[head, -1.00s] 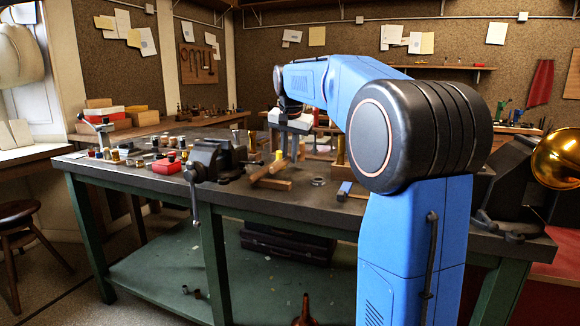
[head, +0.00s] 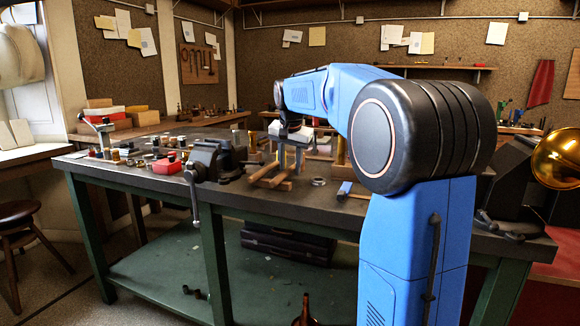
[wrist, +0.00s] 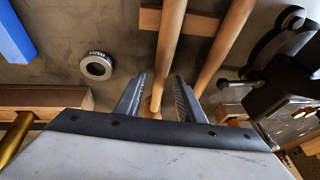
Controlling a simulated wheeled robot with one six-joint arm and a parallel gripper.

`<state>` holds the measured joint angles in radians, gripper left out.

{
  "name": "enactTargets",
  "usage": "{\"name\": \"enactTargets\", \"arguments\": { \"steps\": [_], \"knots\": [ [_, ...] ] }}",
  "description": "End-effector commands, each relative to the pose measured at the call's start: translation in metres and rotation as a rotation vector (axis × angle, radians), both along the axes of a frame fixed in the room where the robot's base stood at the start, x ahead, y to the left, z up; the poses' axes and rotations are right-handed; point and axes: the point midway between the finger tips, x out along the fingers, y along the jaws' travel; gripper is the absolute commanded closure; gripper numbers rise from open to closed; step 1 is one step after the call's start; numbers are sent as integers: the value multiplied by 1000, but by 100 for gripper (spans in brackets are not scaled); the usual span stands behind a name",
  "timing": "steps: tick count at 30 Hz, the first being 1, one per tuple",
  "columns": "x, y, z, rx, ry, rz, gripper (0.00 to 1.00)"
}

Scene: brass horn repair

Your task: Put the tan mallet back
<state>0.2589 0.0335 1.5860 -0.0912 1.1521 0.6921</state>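Two tan wooden handles lie over a wooden block (wrist: 205,22) on the bench. One handle (wrist: 168,45) runs between the fingers of my gripper (wrist: 158,98) in the wrist view. The other handle (wrist: 226,48) runs just right of the right finger. No mallet head shows clearly, so I cannot tell which handle belongs to the tan mallet. My fingers are spread, with gaps seen on both sides of the handle. In the head view my gripper (head: 291,160) points down over the bench by the handles (head: 263,173), right of the vise.
A dark vise (head: 212,160) stands left of the handles. A metal ring (wrist: 97,65) and a blue-ended tool (wrist: 15,35) lie on the other side. Bare bench top (head: 320,198) lies along the front edge.

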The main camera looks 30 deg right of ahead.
Motion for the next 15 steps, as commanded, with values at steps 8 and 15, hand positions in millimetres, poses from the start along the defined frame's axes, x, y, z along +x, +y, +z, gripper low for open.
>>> {"name": "enactTargets", "arguments": {
  "steps": [8,15],
  "knots": [
    [-12,6,36,-1,-4,1,65],
    [-27,15,78,-1,-3,1,65]
  ]
}}
